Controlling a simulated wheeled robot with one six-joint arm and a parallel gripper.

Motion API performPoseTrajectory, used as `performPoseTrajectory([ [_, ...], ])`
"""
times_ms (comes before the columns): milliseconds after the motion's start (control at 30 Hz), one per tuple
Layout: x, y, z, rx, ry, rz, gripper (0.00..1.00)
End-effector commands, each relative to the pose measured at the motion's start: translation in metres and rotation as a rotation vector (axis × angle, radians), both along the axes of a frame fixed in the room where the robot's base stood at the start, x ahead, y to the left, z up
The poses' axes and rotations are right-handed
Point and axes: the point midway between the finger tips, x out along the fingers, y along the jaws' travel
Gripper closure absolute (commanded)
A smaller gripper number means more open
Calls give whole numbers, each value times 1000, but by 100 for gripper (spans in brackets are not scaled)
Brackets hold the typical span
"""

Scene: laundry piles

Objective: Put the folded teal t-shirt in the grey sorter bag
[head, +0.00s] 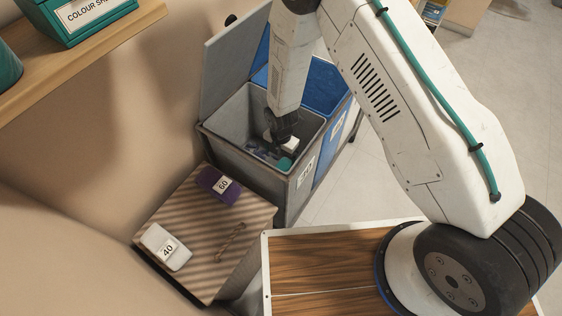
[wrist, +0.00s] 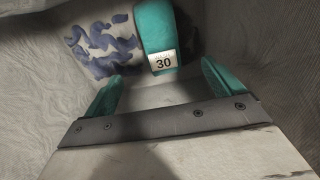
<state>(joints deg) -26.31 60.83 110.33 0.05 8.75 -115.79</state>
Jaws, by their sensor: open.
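The teal t-shirt (wrist: 154,28), folded with a white label reading 30, lies inside the grey sorter bag (wrist: 40,110) in the wrist view. It is beside a white cloth with blue patches. My gripper (wrist: 163,84) is open, its teal fingertips apart with nothing between them, and the t-shirt lies beyond them. In the head view my gripper (head: 281,140) is down inside the grey sorter bag (head: 237,110). A small teal patch shows there below it; I cannot tell whether that is the shirt or a fingertip.
The blue bag (head: 325,85) stands beside the grey one, and a grey lid (head: 235,60) is raised behind. A striped-top stand (head: 205,240) in front holds a purple folded item (head: 211,181) labelled 60 and a white one (head: 158,240) labelled 40. A shelf is upper left.

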Motion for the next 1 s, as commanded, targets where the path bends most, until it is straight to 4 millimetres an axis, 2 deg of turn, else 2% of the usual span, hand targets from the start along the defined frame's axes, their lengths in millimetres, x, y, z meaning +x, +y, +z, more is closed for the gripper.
performPoseTrajectory([
  [33,1,0,9,0,-1,0,8],
  [133,0,0,20,0,0,0,8],
  [467,0,0,28,0,0,-4,8],
  [567,5,-3,43,2,-4,-43,8],
  [667,15,-10,80,7,-13,-149,8],
  [833,26,-36,177,18,-26,-444,8],
  [1000,17,-71,269,30,-35,-756,8],
])
